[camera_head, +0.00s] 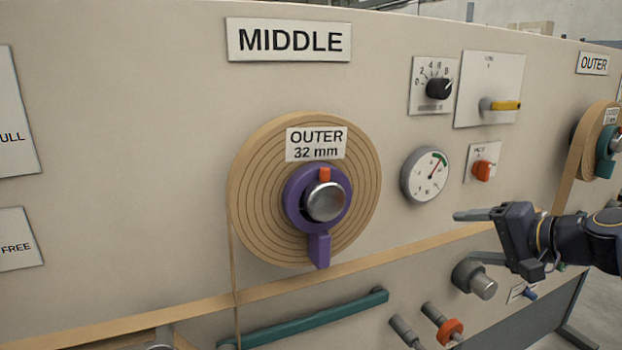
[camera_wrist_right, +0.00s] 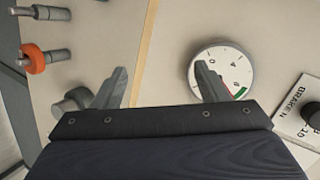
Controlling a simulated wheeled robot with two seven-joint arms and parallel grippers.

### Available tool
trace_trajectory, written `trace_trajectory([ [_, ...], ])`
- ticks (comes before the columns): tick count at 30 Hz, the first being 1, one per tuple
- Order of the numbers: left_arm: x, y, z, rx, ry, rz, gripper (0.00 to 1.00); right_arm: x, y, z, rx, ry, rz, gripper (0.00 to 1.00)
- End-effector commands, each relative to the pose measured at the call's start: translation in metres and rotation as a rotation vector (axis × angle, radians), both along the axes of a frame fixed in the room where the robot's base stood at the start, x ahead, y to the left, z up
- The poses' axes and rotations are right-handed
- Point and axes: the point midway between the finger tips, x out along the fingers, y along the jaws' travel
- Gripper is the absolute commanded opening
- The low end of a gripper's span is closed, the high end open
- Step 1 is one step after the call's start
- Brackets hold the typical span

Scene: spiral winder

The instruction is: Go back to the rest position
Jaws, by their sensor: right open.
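My right gripper (camera_head: 470,236) comes in from the right in the head view, in front of the panel and below the round gauge (camera_head: 425,174). Its fingers are apart with nothing between them; they also show in the right wrist view (camera_wrist_right: 163,88), with the tan strip (camera_wrist_right: 147,40) and the gauge (camera_wrist_right: 220,72) beyond. A tan roll (camera_head: 250,215) labelled "OUTER 32 mm" sits on the panel under the "MIDDLE" sign (camera_head: 290,40). A purple collar (camera_head: 319,248) with an orange tab surrounds its silver hub (camera_head: 325,202). My left gripper is not in view.
Around my right gripper are a grey knob (camera_head: 482,285), an orange ring on a peg (camera_head: 449,331) and an orange switch (camera_head: 482,171). A black dial (camera_head: 439,89) and yellow-handled switch (camera_head: 505,105) are higher up. A teal bar (camera_head: 315,318) sticks out below the roll. Another roll (camera_head: 582,150) is at far right.

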Motion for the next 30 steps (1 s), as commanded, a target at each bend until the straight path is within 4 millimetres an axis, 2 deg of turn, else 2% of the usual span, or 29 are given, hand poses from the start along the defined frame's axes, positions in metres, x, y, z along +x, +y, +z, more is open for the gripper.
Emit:
trace_trajectory([
  [1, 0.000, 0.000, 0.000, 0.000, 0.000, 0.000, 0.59, -0.032, 0.023, -0.014, -0.076, 0.032, 0.041, 0.67],
  [3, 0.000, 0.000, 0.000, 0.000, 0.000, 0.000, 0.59, -0.074, 0.045, -0.039, -0.181, 0.078, 0.094, 0.67],
  [6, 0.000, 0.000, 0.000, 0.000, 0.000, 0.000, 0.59, -0.129, 0.066, -0.078, -0.311, 0.129, 0.163, 0.67],
  [9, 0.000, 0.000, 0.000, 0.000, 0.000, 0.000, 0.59, -0.173, 0.078, -0.111, -0.411, 0.162, 0.221, 0.67],
  [15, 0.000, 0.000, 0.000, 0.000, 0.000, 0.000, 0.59, -0.237, 0.092, -0.168, -0.559, 0.199, 0.317, 0.67],
  [20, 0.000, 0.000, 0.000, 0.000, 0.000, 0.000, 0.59, -0.278, 0.099, -0.210, -0.657, 0.213, 0.388, 0.67],
  [21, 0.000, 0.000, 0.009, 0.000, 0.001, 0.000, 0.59, -0.283, 0.099, -0.206, -0.672, 0.214, 0.397, 0.67],
  [22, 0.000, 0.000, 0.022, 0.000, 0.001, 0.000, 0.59, -0.280, 0.099, -0.190, -0.668, 0.214, 0.393, 0.67],
  [30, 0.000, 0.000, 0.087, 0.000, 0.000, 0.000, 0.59, -0.279, 0.098, -0.126, -0.664, 0.217, 0.392, 0.67],
])
